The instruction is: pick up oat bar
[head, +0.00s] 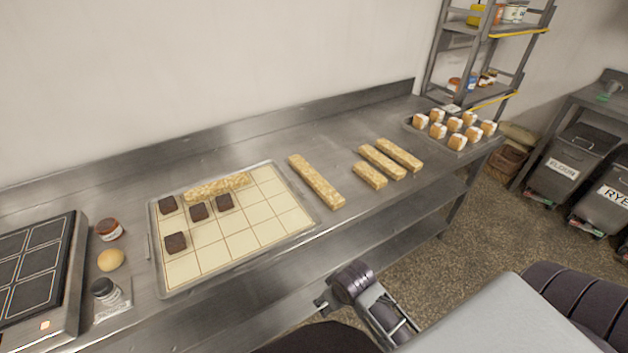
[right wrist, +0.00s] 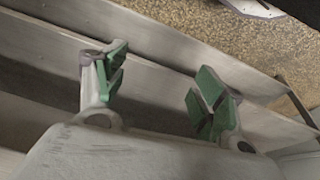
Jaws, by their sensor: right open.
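Several oat bars lie on the steel counter. A long oat bar (head: 316,181) lies just right of the gridded tray (head: 282,225). A short oat bar (head: 370,176) and two longer ones (head: 382,162) (head: 400,154) lie side by side further right. Another oat bar (head: 205,189) lies across the back of the tray, near several dark square pieces (head: 176,243). My right gripper (head: 322,303) is low in front of the counter, apart from the bars. In the right wrist view its green-padded fingers (right wrist: 160,70) are spread and empty. My left gripper does not show.
A tray of white-topped pastries (head: 456,130) stands at the counter's right end. A dark griddle-like plate (head: 35,265), a jar (head: 109,230), a yellow round item (head: 111,260) and a small glass shaker (head: 106,291) are at left. A shelf rack (head: 484,50) stands behind.

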